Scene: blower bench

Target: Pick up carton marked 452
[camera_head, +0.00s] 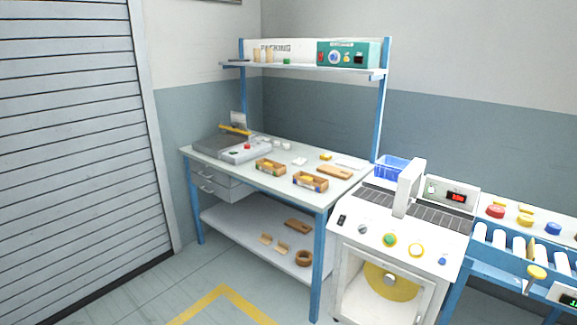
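No carton with a readable 452 marking shows in the head view. Two small open cartons, brown with coloured sides, stand on the packing bench (225,160): one left carton (270,167) and one right carton (310,182) nearer the front edge. Any marks on them are too small to read. Neither of my grippers is in view.
A white machine (385,238) with knobs stands right of the bench. A blue basket (392,168) sits behind its top. A roller conveyor (520,243) runs at far right. A shelf (305,67) spans above the bench. Floor in front is clear.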

